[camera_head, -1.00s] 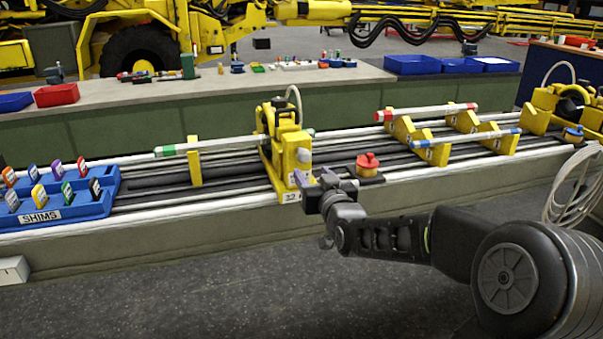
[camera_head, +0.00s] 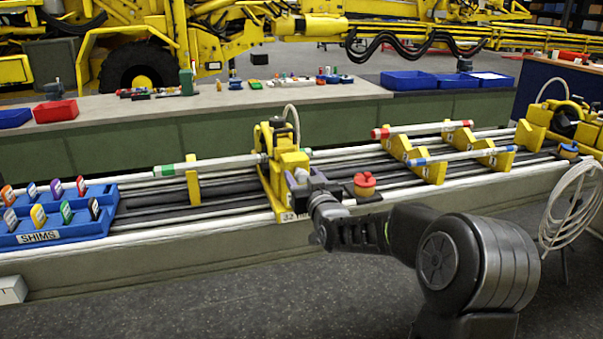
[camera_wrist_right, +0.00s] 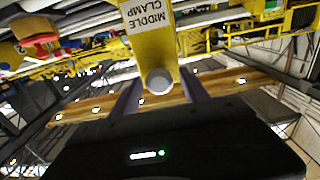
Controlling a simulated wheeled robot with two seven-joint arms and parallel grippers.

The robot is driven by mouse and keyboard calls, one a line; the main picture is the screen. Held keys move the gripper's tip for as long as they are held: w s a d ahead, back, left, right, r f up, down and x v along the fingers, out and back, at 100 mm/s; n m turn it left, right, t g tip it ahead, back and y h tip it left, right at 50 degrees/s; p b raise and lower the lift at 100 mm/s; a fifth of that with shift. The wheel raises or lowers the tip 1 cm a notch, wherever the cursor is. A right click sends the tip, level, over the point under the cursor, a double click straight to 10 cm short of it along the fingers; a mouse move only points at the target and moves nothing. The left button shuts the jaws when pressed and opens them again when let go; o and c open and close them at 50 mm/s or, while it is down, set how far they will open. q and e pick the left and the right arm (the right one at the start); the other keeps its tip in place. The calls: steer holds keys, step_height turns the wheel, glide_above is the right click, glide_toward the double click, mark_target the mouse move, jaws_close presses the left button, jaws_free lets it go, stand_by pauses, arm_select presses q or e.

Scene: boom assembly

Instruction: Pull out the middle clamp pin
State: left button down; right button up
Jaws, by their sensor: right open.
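The yellow middle clamp (camera_head: 268,175) stands on the rail bench, a white hose looping from its top. In the right wrist view its bracket (camera_wrist_right: 152,40) carries an upside-down "MIDDLE CLAMP" label. Below the label is the round, pale grey end of the clamp pin (camera_wrist_right: 158,80). My right gripper (camera_head: 304,186) is at the clamp's front right side. In the wrist view its two fingers (camera_wrist_right: 160,93) are open, one on each side of the pin end. Whether they touch the pin cannot be told. My left gripper is not in view.
A red knob on a dark block (camera_head: 365,185) sits just right of my right gripper. A green-banded rod (camera_head: 215,165) lies left of the clamp. Yellow supports (camera_head: 432,165) with red- and blue-banded rods stand to the right. A blue shims tray (camera_head: 70,232) is at the left.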

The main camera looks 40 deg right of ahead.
steer(key=shift+w+d, duration=0.15)
steer(key=shift+w, duration=0.35)
jaws_close()
stand_by(1.1)
